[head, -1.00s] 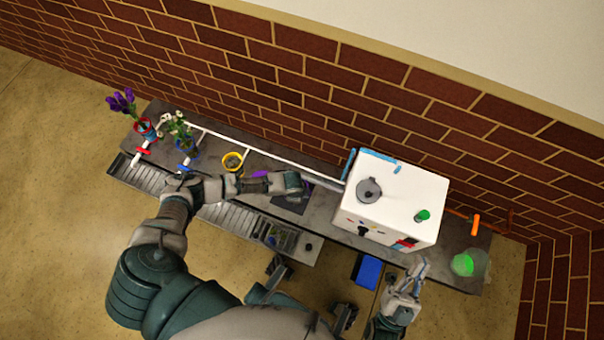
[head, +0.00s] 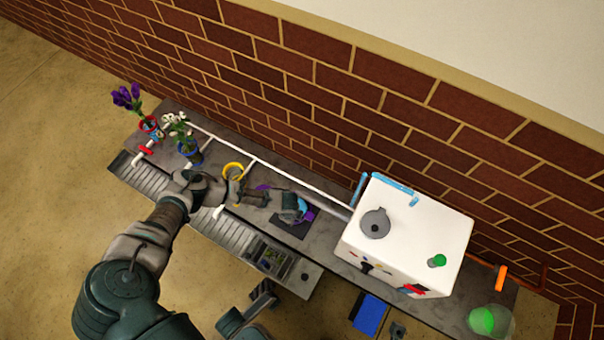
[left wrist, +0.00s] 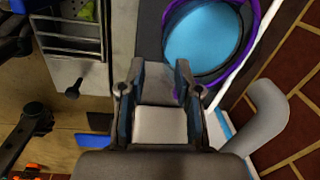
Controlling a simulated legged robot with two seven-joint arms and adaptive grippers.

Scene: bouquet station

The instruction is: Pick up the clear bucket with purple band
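The clear bucket with the purple band (left wrist: 207,42) shows in the left wrist view, upper right, with light blue inside and a purple ring round its rim. In the head view only bits of its purple (head: 311,213) show, as my left gripper (head: 291,208) hides most of it. In the left wrist view my left gripper (left wrist: 155,82) is open with nothing between its fingers. Its right finger overlaps the bucket's lower left edge; I cannot tell whether they touch.
A white box machine (head: 405,235) stands to the right on the grey counter (head: 335,235). A yellow-banded bucket (head: 234,170), a blue vase (head: 188,147) and a red vase (head: 150,124) with flowers stand to the left. A white pipe (head: 300,186) runs behind; a brick wall backs the counter.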

